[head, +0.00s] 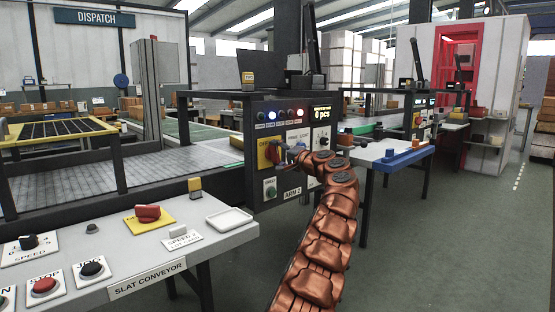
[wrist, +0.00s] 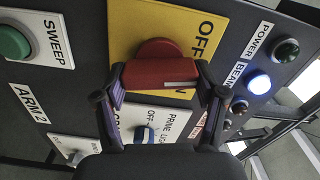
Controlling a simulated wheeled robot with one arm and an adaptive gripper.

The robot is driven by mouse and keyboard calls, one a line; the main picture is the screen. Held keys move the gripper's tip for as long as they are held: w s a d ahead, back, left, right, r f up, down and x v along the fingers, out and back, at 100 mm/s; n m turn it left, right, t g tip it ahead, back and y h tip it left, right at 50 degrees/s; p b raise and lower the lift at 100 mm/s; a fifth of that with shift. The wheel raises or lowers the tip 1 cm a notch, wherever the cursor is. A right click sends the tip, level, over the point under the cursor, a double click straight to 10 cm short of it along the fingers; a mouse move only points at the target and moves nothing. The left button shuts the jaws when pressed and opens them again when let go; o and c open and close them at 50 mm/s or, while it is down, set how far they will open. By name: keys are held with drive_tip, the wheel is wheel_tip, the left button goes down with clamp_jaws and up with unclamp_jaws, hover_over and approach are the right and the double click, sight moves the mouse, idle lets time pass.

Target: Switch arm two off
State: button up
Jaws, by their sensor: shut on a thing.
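The ARM 2 panel (head: 292,183) stands at the middle of the head view. Its red rotary switch (wrist: 158,70) sits on a yellow plate (wrist: 133,30) lettered OFF; a second word is mostly covered by the handle. My gripper (wrist: 162,82) is shut on the red switch, with one finger at each end of its handle. A pale mark shows on the handle's right part in the wrist view. In the head view my gripper (head: 284,153) covers part of the yellow plate (head: 264,152).
A blue lamp (wrist: 258,82) is lit; the POWER lamp (wrist: 287,50) looks dark. Close by are a green SWEEP button (wrist: 14,43) and a blue-handled PRIME switch (wrist: 146,134). The display (head: 321,112) reads 0 pcs. The SLAT CONVEYOR desk (head: 140,262) stands at left; floor is clear at right.

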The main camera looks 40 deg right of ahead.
drive_tip(key=n+b, duration=0.1)
drive_tip(key=n, duration=0.2)
drive_tip(key=shift+f+n, duration=0.15)
drive_tip(key=shift+n, duration=0.15)
drive_tip(key=shift+n+b, duration=0.45)
drive_tip(key=shift+n, duration=0.75)
drive_tip(key=shift+a+n, duration=0.1)
drive_tip(key=shift+n, duration=0.2)
drive_tip(key=o, duration=1.1)
drive_tip(key=shift+r, duration=0.2)
drive_tip(key=shift+o, duration=0.2)
